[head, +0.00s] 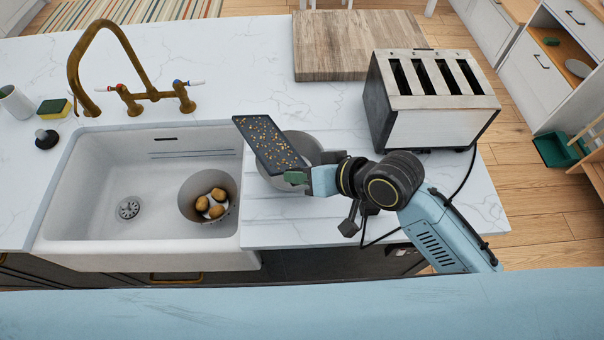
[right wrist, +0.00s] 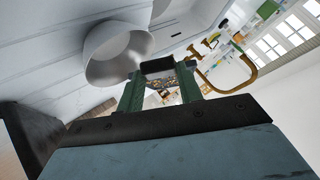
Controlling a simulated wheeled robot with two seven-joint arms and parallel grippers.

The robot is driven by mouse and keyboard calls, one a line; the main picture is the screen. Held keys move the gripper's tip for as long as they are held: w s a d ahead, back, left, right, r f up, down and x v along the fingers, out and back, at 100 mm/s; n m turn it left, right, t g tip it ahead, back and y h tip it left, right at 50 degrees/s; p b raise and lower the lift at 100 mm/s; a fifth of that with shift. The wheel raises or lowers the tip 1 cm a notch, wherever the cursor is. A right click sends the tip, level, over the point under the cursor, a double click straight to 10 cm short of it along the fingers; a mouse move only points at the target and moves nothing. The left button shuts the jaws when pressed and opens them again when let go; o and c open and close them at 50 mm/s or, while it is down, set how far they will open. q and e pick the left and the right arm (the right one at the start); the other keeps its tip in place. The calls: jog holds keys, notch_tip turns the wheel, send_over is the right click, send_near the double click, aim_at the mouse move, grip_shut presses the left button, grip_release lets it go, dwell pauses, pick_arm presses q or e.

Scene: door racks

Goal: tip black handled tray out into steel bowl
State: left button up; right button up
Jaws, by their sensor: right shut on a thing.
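The dark tray (head: 268,145), with many small tan and orange bits on its face, is held over the counter. My right gripper (head: 300,178) has its green fingers shut on the tray's near end. The handle is mostly hidden by the fingers; a black piece (right wrist: 157,65) and some bits show between them in the right wrist view. The steel bowl (head: 308,147) is on the counter, partly hidden below the tray and gripper. The bowl shows empty inside in the right wrist view (right wrist: 113,50). The tray's exact tilt is hard to tell. My left gripper is not in view.
A white sink (head: 95,185) at left holds a round container (head: 187,194) with a few potatoes. A brass tap (head: 75,75) stands behind it. A toaster (head: 432,100) is right of the bowl, and a wooden board (head: 350,45) lies behind.

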jog(key=shift+w+d+m+g+y, duration=0.15)
jog(key=shift+d+m+g+y, duration=0.15)
jog(key=shift+m+y, duration=0.25)
jog(key=shift+w+d+f+y, duration=0.1)
jog(key=shift+d+f+y, duration=0.05)
jog(key=shift+y, duration=0.3)
jog(key=shift+w+d+f+m+g+y+b, duration=0.15)
jog(key=shift+w+d+f+m+y+b, duration=0.4)
jog(key=shift+b, duration=1.3)
jog(key=shift+s+d+r+m+g+y+b, duration=0.1)
jog(key=shift+d+m+y+b, duration=0.15)
jog(key=shift+m+y+b, duration=1.15)
jog(key=shift+w+d+f+g+y+b, duration=0.2)
jog(key=shift+d+y+b, duration=0.3)
jog(key=shift+b, duration=1.75)
jog(key=shift+a, duration=0.1)
jog(key=shift+f, duration=0.1)
